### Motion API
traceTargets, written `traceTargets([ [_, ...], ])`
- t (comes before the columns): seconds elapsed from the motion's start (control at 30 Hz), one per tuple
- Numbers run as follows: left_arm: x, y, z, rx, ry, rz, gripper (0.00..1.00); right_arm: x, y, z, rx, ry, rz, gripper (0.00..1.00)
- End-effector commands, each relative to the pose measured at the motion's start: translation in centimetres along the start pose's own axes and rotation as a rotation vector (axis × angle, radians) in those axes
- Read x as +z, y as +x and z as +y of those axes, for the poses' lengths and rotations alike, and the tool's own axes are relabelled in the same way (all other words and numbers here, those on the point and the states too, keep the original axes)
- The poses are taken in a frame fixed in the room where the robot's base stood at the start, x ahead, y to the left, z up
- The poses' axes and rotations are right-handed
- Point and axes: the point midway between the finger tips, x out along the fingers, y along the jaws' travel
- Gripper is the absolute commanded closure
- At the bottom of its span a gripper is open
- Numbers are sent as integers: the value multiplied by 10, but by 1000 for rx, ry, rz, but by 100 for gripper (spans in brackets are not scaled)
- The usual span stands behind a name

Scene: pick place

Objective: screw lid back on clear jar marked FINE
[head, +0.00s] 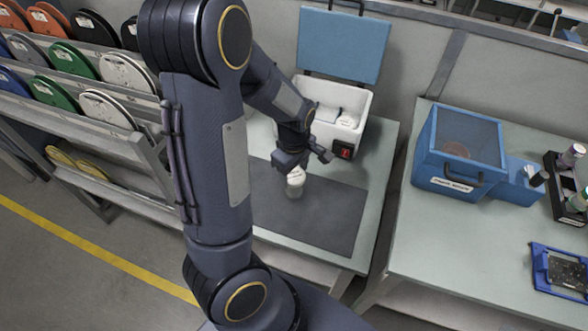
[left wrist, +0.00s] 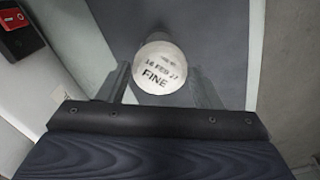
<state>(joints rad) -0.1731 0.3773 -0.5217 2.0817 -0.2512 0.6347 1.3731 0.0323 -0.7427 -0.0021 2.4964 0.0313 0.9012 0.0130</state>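The clear jar (head: 295,191) stands upright on the dark mat. A white round lid (head: 296,177) is at its top; I cannot tell whether it is screwed down. In the left wrist view the lid (left wrist: 160,72) faces me and reads FINE with a date, and hides most of the jar. My left gripper (head: 295,168) is right above the jar, pointing down. In the left wrist view its two fingers (left wrist: 160,78) stand on either side of the lid, apart, with a narrow gap showing on each side. My right gripper is not in view.
The dark mat (head: 335,215) is mostly clear. Behind it stands an open white box (head: 360,105) with a raised blue lid (head: 343,45), white-topped things inside and a red switch. A blue case (head: 460,150) stands on the right bench. Racks of reels stand at left.

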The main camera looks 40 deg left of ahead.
Motion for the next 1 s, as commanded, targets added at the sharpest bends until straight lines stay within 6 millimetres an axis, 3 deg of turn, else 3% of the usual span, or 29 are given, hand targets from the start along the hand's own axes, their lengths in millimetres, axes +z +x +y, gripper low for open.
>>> traceTargets([
  [0.13, 0, 0, 0, 0, 0, 0, 59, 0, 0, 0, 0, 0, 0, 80],
  [0.57, 0, 1, 0, 0, 9, 0, 62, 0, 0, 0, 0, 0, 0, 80],
  [0.8, 0, 1, 0, 1, 302, -1, 62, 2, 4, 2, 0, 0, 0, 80],
  [1.0, 0, 1, 0, -1, 354, -1, 62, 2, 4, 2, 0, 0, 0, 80],
])
